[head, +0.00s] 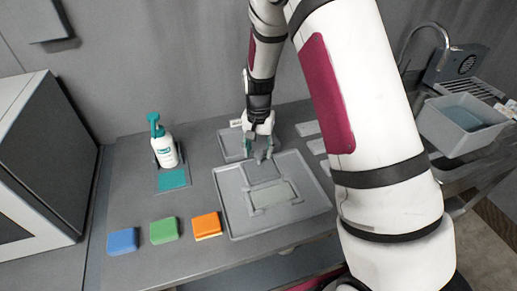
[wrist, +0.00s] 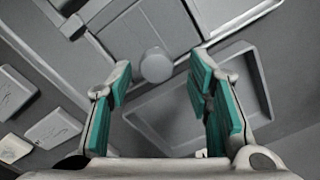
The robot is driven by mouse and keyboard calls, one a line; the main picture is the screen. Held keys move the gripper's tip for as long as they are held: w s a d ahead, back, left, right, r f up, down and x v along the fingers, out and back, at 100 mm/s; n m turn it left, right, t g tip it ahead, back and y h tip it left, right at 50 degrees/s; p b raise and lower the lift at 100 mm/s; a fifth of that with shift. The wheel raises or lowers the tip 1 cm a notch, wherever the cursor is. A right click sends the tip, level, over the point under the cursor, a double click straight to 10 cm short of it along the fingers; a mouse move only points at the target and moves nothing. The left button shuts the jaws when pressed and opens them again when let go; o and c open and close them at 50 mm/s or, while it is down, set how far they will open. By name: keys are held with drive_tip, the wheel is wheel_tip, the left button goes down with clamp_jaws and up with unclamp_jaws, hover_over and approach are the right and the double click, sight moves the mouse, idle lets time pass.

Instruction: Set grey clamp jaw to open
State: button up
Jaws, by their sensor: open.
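A grey fixture tray (head: 228,207) lies on the bench, with a raised rectangular frame at its middle and a flat grey plate (head: 264,172) at its far side, which looks like the clamp jaw. In the wrist view a round grey knob (wrist: 156,66) sticks out at the tray edge, between my fingers. My gripper (head: 262,151) points down over the tray's far edge. In the wrist view its teal-padded fingers (wrist: 161,72) are spread on both sides of the knob, with gaps. I cannot tell how far the jaw is tilted.
A shallow grey tray (head: 230,146) lies behind the fixture. A teal pump bottle (head: 165,151) stands at left, with blue (head: 122,241), green (head: 164,230) and orange (head: 207,225) sponges in front. A grey basin (head: 463,125) is at right. My arm hides part of the bench.

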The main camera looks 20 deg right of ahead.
drive_tip(key=shift+r, duration=0.15)
wheel_tip(320, 180, up, 12)
idle(0.4)
drive_tip(key=s+r+n+t, duration=0.3)
drive_tip(key=s+r, duration=0.9)
drive_tip(key=r, duration=0.3)
drive_tip(key=s+r+n+t, duration=0.2)
drive_tip(key=s+r+n, duration=0.1)
drive_tip(key=s, duration=1.2)
drive_tip(key=shift+s+r+n+t, duration=0.2)
drive_tip(key=shift+s+n+t, duration=0.1)
drive_tip(key=shift+n, duration=0.1)
